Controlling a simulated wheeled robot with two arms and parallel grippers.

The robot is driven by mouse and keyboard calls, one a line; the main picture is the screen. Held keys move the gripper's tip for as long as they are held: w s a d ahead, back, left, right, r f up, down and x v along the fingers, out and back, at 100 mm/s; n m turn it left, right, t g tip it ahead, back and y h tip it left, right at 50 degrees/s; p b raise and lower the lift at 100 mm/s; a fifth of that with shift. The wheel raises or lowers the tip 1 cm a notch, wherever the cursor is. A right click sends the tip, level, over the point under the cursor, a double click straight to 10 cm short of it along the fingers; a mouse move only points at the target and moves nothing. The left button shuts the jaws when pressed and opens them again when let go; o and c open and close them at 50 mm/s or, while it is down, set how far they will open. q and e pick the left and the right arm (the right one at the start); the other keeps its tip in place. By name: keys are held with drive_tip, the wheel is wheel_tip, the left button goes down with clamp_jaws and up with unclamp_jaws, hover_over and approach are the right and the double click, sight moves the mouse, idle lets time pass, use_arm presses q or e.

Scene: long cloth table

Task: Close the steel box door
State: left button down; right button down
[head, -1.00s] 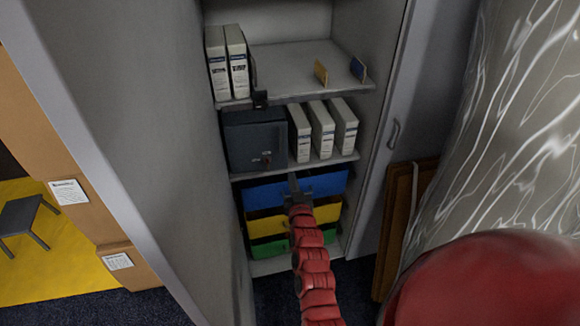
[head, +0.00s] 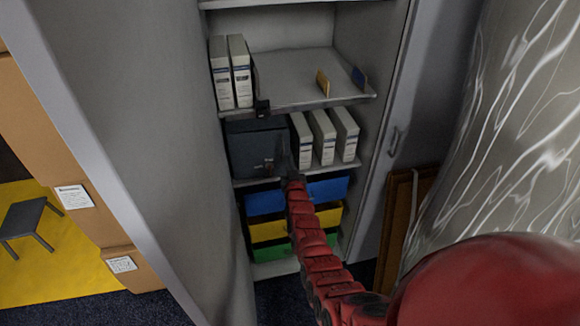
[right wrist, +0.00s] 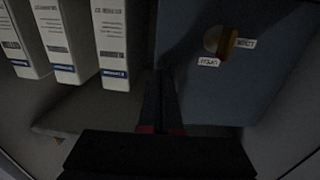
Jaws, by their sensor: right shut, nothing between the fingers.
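The dark blue-grey steel box (head: 252,150) stands on the middle shelf of an open cabinet, left of several white binders. Its front face shows in the right wrist view (right wrist: 240,75), with a round brownish knob (right wrist: 219,41) and small white labels. I cannot tell whether its door is flush or slightly ajar. My right gripper (head: 283,148) is shut and empty at the box's right front side, beside the nearest binder. In the right wrist view its fingers (right wrist: 160,95) point between the box and the binders; contact is unclear. My left gripper is not in view.
White binders (head: 323,137) stand close to the right of the box. Above is a shelf (head: 300,80) with more binders; below are blue, yellow and green bins (head: 268,231). The cabinet's grey door (head: 130,130) stands on the left, and a wrapped shape (head: 490,150) on the right.

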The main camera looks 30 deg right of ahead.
sight(288, 153)
drive_tip(key=shift+w+d, duration=0.15)
drive_tip(key=shift+w, duration=0.3)
drive_tip(key=shift+b+x, duration=1.15)
drive_tip(key=shift+b, duration=0.05)
drive_tip(key=shift+s+d+r, duration=0.1)
drive_tip(key=shift+d+r, duration=0.05)
drive_tip(key=shift+r, duration=0.15)
